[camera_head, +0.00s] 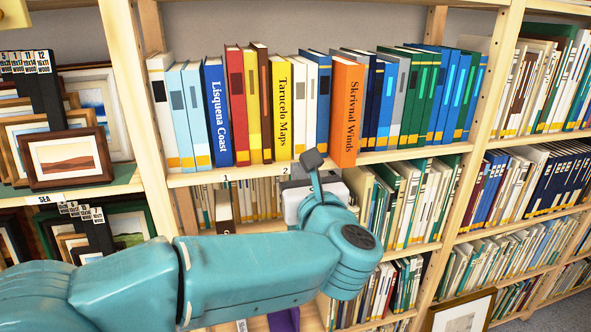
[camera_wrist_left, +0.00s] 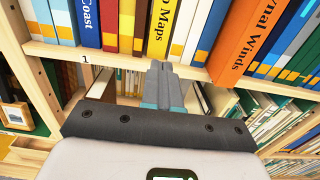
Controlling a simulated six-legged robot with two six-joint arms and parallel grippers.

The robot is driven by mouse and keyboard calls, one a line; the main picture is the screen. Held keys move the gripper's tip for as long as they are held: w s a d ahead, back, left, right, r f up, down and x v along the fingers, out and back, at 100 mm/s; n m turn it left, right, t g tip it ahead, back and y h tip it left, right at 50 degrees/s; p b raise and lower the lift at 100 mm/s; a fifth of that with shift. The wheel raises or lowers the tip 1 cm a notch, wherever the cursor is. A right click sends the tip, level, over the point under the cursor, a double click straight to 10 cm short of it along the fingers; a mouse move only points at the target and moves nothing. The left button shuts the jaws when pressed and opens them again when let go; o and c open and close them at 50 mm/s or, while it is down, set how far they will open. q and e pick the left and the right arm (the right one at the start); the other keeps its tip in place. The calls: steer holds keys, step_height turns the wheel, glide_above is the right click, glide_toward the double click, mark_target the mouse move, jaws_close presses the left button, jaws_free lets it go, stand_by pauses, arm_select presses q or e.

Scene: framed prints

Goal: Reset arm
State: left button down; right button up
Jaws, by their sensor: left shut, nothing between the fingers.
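My left arm comes in from the lower left in the head view. In the left wrist view the fingers of the left gripper (camera_wrist_left: 164,72) are together and empty, pointing at the shelf edge below the yellow "Tarucelo Maps" book (camera_wrist_left: 162,28). The orange book (camera_wrist_left: 241,42) sticks out a little from the row. My right gripper is not in view.
A blue "Lisquena Coast" book (camera_head: 217,110) stands in the same row. Framed prints (camera_head: 68,157) fill the left shelf. Lower shelves (camera_head: 425,250) hold many thin books, and another bookcase (camera_head: 490,115) stands at right. A framed print (camera_head: 462,312) sits low at right.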

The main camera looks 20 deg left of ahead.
arm_select(q)
steer(key=w+a+f+m+g+y+p, duration=0.15)
steer(key=a+f, duration=0.25)
steer(key=f, duration=0.5)
steer(key=w+a+f+m+g+p, duration=0.1)
steer(key=a+f+m+g, duration=0.1)
steer(key=a+f, duration=0.45)
steer(key=s+d+f+m+g+h+p, duration=0.1)
steer(key=s+f+m+h, duration=0.2)
steer(key=f+m, duration=0.55)
steer(key=s+f+m+g+h+p, duration=0.1)
steer(key=s+f+m+h, duration=0.15)
steer(key=f, duration=1.05)
steer(key=s+d+f+m+g+h, duration=0.3)
steer(key=s+d+f+m+h, duration=0.15)
steer(key=s+f+m, duration=0.45)
steer(key=s+d+f+m+g+h, duration=0.2)
steer(key=s+d+m+g, duration=0.1)
steer(key=s+d+m, duration=0.2)
steer(key=s+d+f+m+g+h, duration=0.2)
steer(key=s+d+m, duration=0.3)
steer(key=s+m, duration=0.5)
steer(key=shift+f+m+g+h+p, duration=0.4)
steer(key=shift+m+g+h, duration=0.25)
steer(key=shift+m, duration=0.5)
